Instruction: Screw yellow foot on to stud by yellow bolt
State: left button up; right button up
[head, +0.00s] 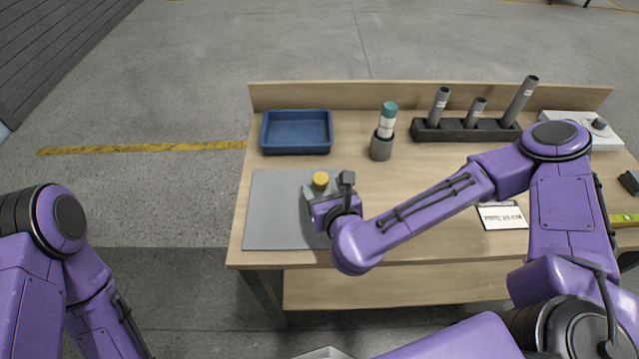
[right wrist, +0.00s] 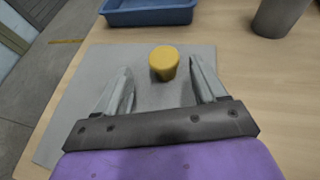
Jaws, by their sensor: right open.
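A yellow foot (head: 320,180), round and tapered, stands on the grey mat (head: 275,215) on the workbench. In the right wrist view the yellow foot (right wrist: 164,63) is just beyond and between the fingertips of my right gripper (right wrist: 160,80). The right gripper is open and its fingers do not appear to touch the foot. In the head view the right gripper (head: 322,197) is partly hidden by its own wrist. I cannot make out a stud or a yellow bolt. My left arm shows at the lower left of the head view, but its gripper is out of sight.
A blue tray (head: 297,132) stands behind the mat. A grey cup (head: 381,146) holds a teal-capped bottle (head: 388,118). A dark rack (head: 466,130) with grey tubes stands at the back. A white card (head: 502,217) lies to the right. The mat's left part is clear.

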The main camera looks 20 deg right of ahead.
aim_at(322, 180)
jog(key=x, duration=0.1)
jog(key=p+x, duration=0.1)
jog(key=x, duration=0.2)
jog(key=shift+w+d+r+p, duration=0.1)
jog(key=shift+d+r+p, duration=0.1)
jog(key=shift+d+p, duration=0.15)
jog(key=shift+w+f, duration=0.25)
jog(key=shift+w, duration=0.05)
jog(key=c, duration=1.1)
jog(key=shift+o, duration=0.2)
jog(key=shift+r, duration=0.1)
